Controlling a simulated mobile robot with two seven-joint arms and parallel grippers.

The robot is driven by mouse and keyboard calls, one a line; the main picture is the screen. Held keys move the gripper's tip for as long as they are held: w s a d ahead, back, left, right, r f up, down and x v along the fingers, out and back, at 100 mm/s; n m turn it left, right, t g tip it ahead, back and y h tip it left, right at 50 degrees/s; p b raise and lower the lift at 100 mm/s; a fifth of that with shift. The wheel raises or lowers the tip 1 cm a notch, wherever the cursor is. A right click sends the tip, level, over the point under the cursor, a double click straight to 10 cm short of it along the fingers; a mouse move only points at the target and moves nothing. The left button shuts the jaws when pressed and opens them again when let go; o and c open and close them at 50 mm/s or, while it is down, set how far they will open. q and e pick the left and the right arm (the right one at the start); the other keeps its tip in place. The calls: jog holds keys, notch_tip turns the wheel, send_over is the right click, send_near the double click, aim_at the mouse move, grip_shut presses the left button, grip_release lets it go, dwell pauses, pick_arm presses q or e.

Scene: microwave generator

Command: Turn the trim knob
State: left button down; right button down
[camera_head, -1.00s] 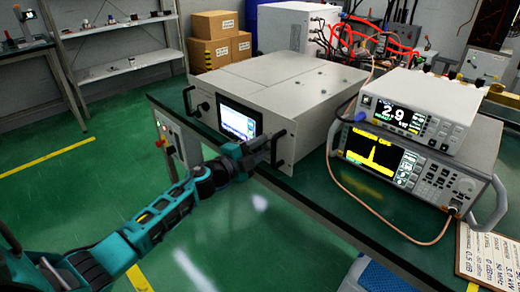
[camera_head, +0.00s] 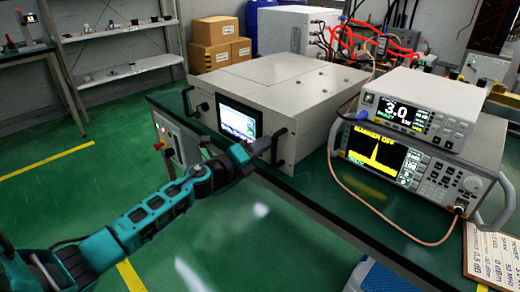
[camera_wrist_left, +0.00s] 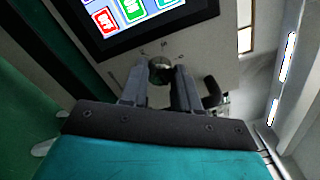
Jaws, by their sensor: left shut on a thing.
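The trim knob (camera_wrist_left: 160,67) is a small, dark round knob on the generator's front panel, beside the touch screen in the left wrist view. My left gripper (camera_wrist_left: 161,78) has one finger on each side of it and is shut on it. In the head view my left gripper (camera_head: 260,147) is at the right part of the generator's front, between the screen and the right handle, and hides the knob. The generator (camera_head: 290,90) is a light grey box on the bench. My right gripper is not in view.
The generator's lit screen (camera_head: 237,122) and black right handle (camera_head: 279,146) are close to my left gripper. A power meter (camera_head: 420,107) reading 3.0 stands on a spectrum analyser (camera_head: 415,165) showing MARKER OFF. An orange cable (camera_head: 345,190) loops over the bench (camera_head: 300,190).

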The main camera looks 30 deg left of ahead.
pick_arm(q)
jog(key=shift+m, duration=0.7)
jog(key=shift+d, duration=0.1)
jog(key=c, duration=1.2)
grip_release()
jog(key=shift+o, duration=0.5)
jog(key=b+v, duration=0.1)
jog(key=v, duration=1.2)
